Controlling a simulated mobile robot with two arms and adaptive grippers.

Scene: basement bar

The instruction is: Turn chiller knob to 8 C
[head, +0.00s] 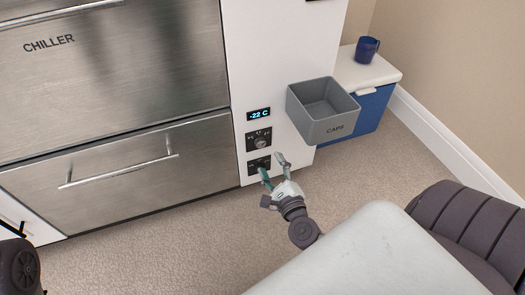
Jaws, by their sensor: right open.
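The drawer front marked CHILLER (125,48) fills the upper left. To its right, a white panel (280,60) carries a small display (258,115) reading -22 C. Below the display is a round grey knob (260,142) on a black plate. A second black control plate (255,162) sits lower, partly hidden by my gripper; its knob cannot be made out. My right gripper (273,165) is open and empty, with its fingers apart pointing up at the lower plate. Whether a fingertip touches the plate cannot be told. My left gripper is out of view.
A grey CAPS bin (324,122) sticks out from the panel, right of the knobs. Behind it a blue cooler (369,110) with a white lid bears a blue mug (367,49). A lower drawer with a bar handle (118,172) is at left. Carpet (160,245) in front is clear.

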